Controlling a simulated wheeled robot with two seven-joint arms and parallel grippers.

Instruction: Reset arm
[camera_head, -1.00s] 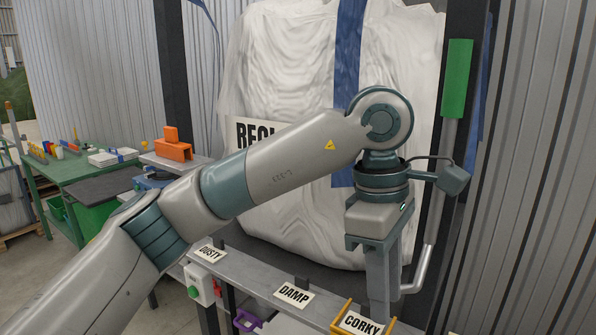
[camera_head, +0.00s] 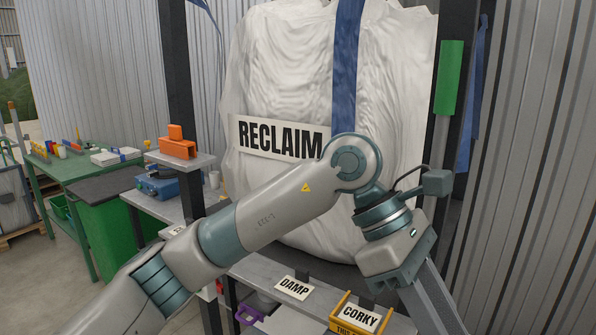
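My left arm reaches in from the lower left. Its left gripper (camera_head: 432,308) hangs tilted at the right, its finger pointing down and to the right toward the bottom edge. Only one side of the fingers shows, so their opening and the space between them are hidden. No held thing is visible. My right gripper is not in view.
A white bag labelled RECLAIM (camera_head: 395,90) stands behind my arm. A green-handled bar (camera_head: 448,78) is upright at the right. Below are a DAMP label (camera_head: 293,288) and a yellow CORKY holder (camera_head: 342,325). A green table (camera_head: 75,170) stands at the far left.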

